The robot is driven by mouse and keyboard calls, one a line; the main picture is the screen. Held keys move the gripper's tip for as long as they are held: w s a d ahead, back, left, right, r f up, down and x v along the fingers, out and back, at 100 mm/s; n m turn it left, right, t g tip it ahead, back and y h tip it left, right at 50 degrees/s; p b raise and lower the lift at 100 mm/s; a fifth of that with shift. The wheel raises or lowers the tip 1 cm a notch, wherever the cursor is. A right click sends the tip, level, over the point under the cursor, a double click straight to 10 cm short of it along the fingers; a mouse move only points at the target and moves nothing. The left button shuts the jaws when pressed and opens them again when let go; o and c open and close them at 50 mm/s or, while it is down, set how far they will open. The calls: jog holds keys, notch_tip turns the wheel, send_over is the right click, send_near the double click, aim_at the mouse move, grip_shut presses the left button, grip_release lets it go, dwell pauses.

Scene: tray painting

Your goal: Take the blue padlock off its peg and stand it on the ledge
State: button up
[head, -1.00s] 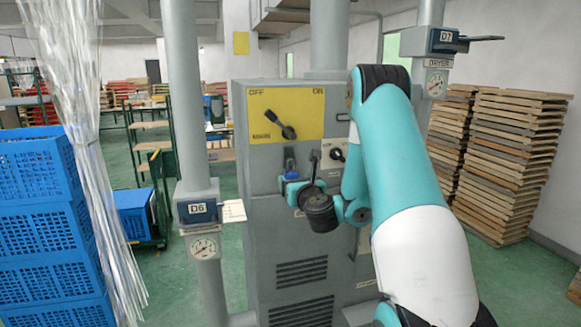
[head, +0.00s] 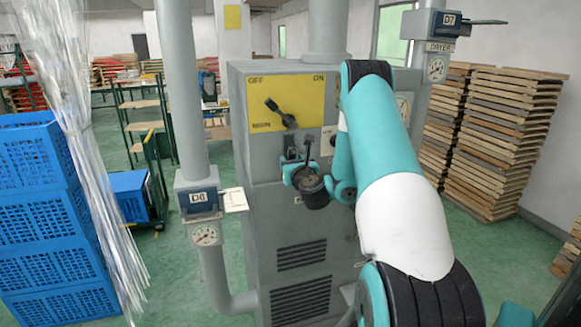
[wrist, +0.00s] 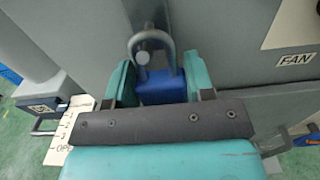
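The blue padlock (wrist: 162,88) is between the two teal fingers of my gripper (wrist: 160,86) in the wrist view. Both fingers lie against its sides with no clear gap. Its grey shackle (wrist: 151,34) loops up around a round-ended grey peg (wrist: 142,58) on the cabinet front. Whether the shackle bears on the peg is unclear. In the head view my gripper (head: 298,172) is at the cabinet front, below the yellow switch panel, and the padlock is small and mostly hidden there. I cannot pick out the ledge for certain.
The grey cabinet (head: 292,228) fills the middle, with a yellow OFF/ON panel (head: 312,103) and a lever above my gripper. The D6 box (head: 198,198) with a white tag (head: 234,200) is at left. Blue crates (head: 45,225) and pallet stacks (head: 497,145) stand at the sides.

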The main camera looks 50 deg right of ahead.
jog(key=shift+c, duration=1.3)
